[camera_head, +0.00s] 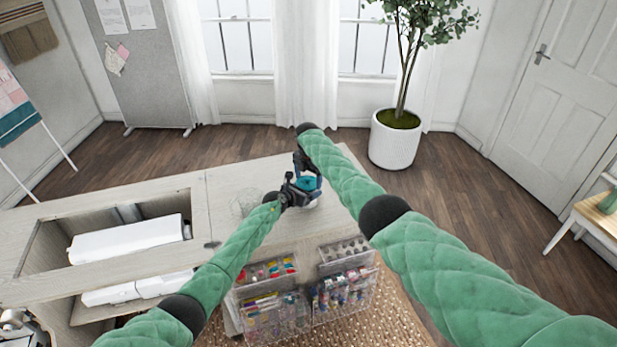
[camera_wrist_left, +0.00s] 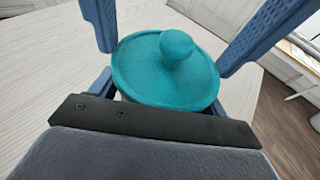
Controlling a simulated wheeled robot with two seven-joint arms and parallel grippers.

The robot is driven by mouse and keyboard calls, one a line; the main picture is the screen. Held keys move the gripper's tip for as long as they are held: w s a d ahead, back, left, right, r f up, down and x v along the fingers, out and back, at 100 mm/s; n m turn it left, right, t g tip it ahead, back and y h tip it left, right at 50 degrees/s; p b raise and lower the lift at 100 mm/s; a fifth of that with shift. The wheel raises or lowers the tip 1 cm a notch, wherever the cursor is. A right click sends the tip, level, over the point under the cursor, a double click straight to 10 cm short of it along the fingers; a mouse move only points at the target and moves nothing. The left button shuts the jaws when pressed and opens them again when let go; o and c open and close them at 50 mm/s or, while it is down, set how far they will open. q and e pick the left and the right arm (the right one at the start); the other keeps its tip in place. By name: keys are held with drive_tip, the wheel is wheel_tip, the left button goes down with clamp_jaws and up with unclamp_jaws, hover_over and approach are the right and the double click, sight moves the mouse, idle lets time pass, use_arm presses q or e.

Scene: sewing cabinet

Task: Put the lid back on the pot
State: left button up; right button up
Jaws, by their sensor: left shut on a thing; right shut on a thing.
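The teal lid (camera_head: 308,183) has a round knob and shows clearly from above in the left wrist view (camera_wrist_left: 150,75). The light-coloured pot (camera_head: 313,203) is mostly hidden under the lid and behind my left gripper. My left gripper (camera_head: 297,188) is shut on the pot, its blue fingers low on either side of it in the left wrist view. My right gripper (camera_head: 303,170) comes from above and is shut on the lid, with a blue finger at the rim on each side. The lid is over the pot; I cannot tell whether they touch.
A clear glass-like object (camera_head: 243,203) stands left of the pot on the pale cabinet top (camera_head: 225,180). A white machine (camera_head: 130,238) lies in the cabinet's opening at left. Clear organizers (camera_head: 285,313) with small supplies hang at the front. The top behind the glass-like object is clear.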

use_arm(q)
drive_tip(key=shift+d+r, duration=0.1)
use_arm(e)
drive_tip(key=shift+a+f, duration=0.15)
drive_tip(key=shift+f, duration=0.25)
drive_tip(key=o, duration=1)
wheel_tip(320, 180, up, 12)
drive_tip(key=shift+s, duration=0.2)
drive_tip(key=shift+a, duration=0.1)
use_arm(q)
drive_tip(key=o, duration=1.5)
drive_tip(key=shift+c, duration=0.2)
drive_tip(key=shift+s, duration=0.1)
